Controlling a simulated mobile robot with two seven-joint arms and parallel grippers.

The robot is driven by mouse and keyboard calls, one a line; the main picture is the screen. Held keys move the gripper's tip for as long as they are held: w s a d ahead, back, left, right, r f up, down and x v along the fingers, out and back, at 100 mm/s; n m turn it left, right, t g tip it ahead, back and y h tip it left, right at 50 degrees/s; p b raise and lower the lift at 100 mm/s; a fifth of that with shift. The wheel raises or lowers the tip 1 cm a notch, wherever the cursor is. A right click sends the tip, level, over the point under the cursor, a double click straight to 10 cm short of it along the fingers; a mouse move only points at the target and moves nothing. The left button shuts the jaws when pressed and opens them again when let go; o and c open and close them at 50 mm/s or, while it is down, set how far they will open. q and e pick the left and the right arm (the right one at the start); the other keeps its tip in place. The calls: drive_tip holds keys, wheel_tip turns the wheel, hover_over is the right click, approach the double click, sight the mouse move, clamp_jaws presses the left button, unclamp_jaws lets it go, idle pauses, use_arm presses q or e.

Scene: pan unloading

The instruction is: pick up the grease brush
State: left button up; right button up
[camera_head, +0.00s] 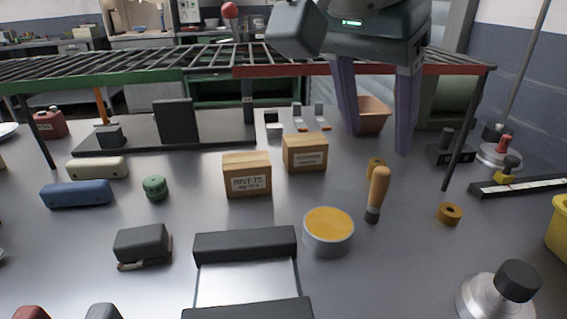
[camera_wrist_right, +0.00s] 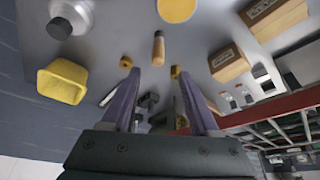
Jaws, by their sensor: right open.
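The grease brush (camera_head: 378,192) has a tan wooden handle and a dark lower end. In the head view it appears upright on the grey table, right of a round tin with a yellow-orange top (camera_head: 328,229). It also shows in the right wrist view (camera_wrist_right: 158,48), beyond the fingertips. My right gripper (camera_head: 377,141) is open, its two purple fingers apart and pointing down, with nothing between them. It is above and behind the brush, not touching it. The gripper also shows in the right wrist view (camera_wrist_right: 157,75). My left gripper is out of view.
Two cardboard boxes (camera_head: 247,175) (camera_head: 305,153) stand left of the brush. A brass ring (camera_head: 449,214) lies to its right, and another brass piece (camera_head: 375,167) is close behind it. A terracotta bin (camera_head: 372,115) is farther back. A slatted rack (camera_head: 150,68) spans the rear.

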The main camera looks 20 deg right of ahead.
sight(382, 171)
drive_tip(key=x, duration=0.3)
drive_tip(key=shift+s+f, duration=0.2)
drive_tip(key=shift+s, duration=0.05)
drive_tip(key=x, duration=0.5)
drive_tip(key=shift+w+d+p, duration=0.1)
drive_tip(key=shift+d+p, duration=0.1)
drive_tip(key=shift+p, duration=0.1)
clamp_jaws()
